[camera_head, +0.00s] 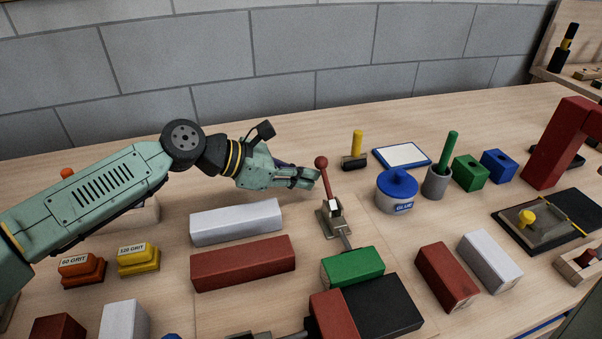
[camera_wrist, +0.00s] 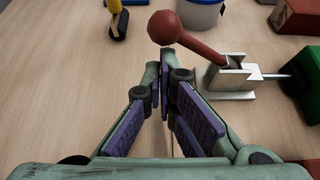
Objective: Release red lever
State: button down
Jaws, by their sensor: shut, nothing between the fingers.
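The red lever (camera_head: 325,176) has a round ball knob and stands upright on a metal toggle clamp (camera_head: 333,220). In the wrist view its ball (camera_wrist: 165,27) lies just beyond my fingertips, and its shaft slants right to the clamp base (camera_wrist: 231,78). The clamp's rod reaches toward a green batten (camera_head: 352,267). My gripper (camera_head: 314,176) is shut and empty, just left of the lever; it also shows in the wrist view (camera_wrist: 164,60). I cannot tell whether a fingertip touches the lever.
A white batten (camera_head: 236,222) and a red batten (camera_head: 243,263) lie below my arm. A blue-lidded pot (camera_head: 397,191) stands right of the lever. A yellow-handled brush (camera_head: 356,150) stands behind it.

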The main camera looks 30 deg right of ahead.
jog(key=shift+b, duration=0.6)
jog(key=shift+s+r+b, duration=0.1)
jog(key=shift+r+b, duration=0.05)
jog(key=shift+b, duration=0.5)
jog(key=shift+s+a+r+b, duration=0.15)
jog(key=shift+s+r+b, duration=0.1)
jog(key=shift+r+b, duration=0.45)
jog(key=shift+r, duration=0.15)
